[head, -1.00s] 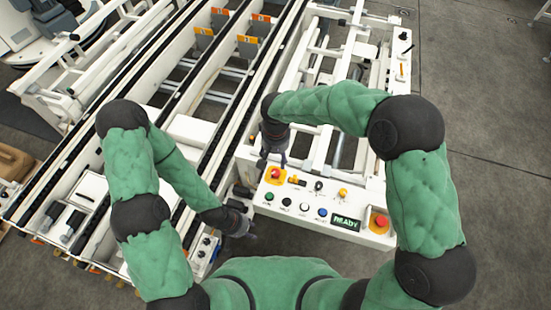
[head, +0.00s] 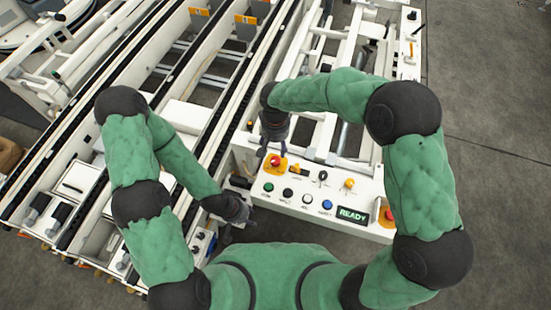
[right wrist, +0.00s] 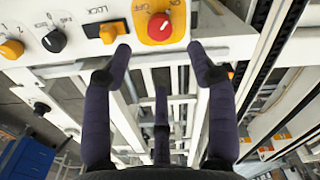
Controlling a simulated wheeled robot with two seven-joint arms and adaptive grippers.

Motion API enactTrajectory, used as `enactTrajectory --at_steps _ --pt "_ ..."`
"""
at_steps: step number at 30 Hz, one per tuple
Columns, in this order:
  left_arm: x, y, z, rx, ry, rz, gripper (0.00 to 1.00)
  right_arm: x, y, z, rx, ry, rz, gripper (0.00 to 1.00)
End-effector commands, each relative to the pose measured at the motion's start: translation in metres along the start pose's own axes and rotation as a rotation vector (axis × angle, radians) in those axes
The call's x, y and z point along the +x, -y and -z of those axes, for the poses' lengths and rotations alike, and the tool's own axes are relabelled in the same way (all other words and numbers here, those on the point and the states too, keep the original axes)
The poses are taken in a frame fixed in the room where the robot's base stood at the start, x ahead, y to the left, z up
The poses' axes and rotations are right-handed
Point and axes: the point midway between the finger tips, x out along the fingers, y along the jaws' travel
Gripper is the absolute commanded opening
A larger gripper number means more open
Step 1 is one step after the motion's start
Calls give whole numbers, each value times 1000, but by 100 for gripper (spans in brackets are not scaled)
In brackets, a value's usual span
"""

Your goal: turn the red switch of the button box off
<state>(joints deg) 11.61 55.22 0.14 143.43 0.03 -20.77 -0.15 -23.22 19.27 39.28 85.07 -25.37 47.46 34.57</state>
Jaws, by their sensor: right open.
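The button box (head: 290,222) is a white panel in front of me. A red mushroom button on a yellow plate (head: 275,162) sits at its upper left; it is large at the top of the right wrist view (right wrist: 159,25). Beside it is a small orange switch (head: 298,169), by the word LOCK in the right wrist view (right wrist: 108,33).
The panel also has a black selector (head: 323,177), a yellow knob (head: 348,184), a lower row of coloured buttons, a READY display (head: 352,215) and another red button (head: 388,216), partly hidden by my right arm. White conveyor frames lie behind and left. Grey floor is clear at right.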

Motion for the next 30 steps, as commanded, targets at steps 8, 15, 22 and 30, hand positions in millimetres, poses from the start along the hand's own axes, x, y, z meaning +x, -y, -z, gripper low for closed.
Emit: enactTrajectory --at_steps 8,15,22,30 --pt "14 5 0 0 0 0 40 52 0 -1 -1 4 -1 58" --pt "22 8 1 0 0 0 40 84 0 0 -1 1 0 58" --pt "23 8 1 0 0 0 40 94 0 0 0 1 1 58" --pt "23 8 1 0 0 0 40 94 0 0 0 0 1 49"
